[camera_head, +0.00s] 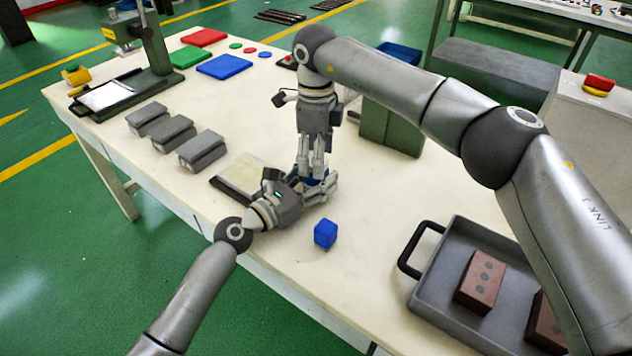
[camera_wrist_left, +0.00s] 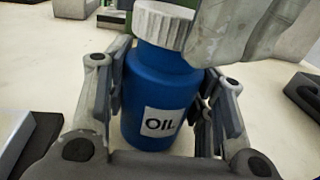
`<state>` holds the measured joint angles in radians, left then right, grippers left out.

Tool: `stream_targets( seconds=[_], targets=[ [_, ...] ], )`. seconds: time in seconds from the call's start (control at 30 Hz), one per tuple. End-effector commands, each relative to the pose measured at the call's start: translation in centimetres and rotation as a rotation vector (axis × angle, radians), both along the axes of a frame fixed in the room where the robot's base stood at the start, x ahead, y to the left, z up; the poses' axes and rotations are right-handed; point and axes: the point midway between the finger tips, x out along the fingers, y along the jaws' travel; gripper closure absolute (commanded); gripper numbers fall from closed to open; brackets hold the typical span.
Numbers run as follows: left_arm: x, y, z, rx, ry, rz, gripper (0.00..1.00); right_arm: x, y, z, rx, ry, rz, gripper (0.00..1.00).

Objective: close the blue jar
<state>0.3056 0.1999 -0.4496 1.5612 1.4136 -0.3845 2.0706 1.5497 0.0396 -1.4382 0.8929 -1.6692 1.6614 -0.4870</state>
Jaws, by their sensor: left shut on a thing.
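The blue jar (camera_wrist_left: 160,95) stands upright in the left wrist view, with a white label reading OIL facing the camera. A pale ribbed cap (camera_wrist_left: 163,24) is at its mouth; whether it is fully seated I cannot tell. My left gripper (camera_head: 322,186) is shut on the jar's body, with a finger on each side of it in the wrist view (camera_wrist_left: 165,105). My right gripper (camera_head: 316,172) comes down from above over the jar. One of its grey fingers (camera_wrist_left: 222,32) is against the right of the cap. In the head view the grippers hide most of the jar.
A blue cube (camera_head: 325,234) lies on the table in front of my left gripper. A grey tray (camera_head: 437,290) with brown bricks is at the right. Grey blocks (camera_head: 172,133) and a flat plate (camera_head: 246,176) lie to the left. A green container (camera_head: 392,130) stands behind.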

Motion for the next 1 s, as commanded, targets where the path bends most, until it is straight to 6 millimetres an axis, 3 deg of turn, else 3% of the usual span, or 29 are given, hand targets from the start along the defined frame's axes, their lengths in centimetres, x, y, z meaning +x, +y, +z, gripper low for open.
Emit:
stream_targets(
  seconds=[0.3, 0.43, 0.8, 1.0],
  targets=[
    [0.0, 0.0, 0.0, 0.000, 0.000, 0.000, 1.00, 0.0, 0.0, 0.1, 0.000, 0.000, 0.000, 0.32],
    [0.0, 0.0, 0.0, 0.001, 0.001, 0.000, 1.00, 0.1, 0.0, 1.1, 0.000, -0.002, 0.000, 0.32],
    [0.0, 0.0, 0.0, 0.001, 0.001, 0.000, 1.00, 0.1, 0.0, 8.6, -0.001, -0.003, -0.001, 0.32],
    [0.0, 0.0, 0.0, 0.001, 0.001, 0.000, 1.00, 0.1, 0.1, 11.3, 0.001, -0.001, 0.000, 0.32]
  ],
)
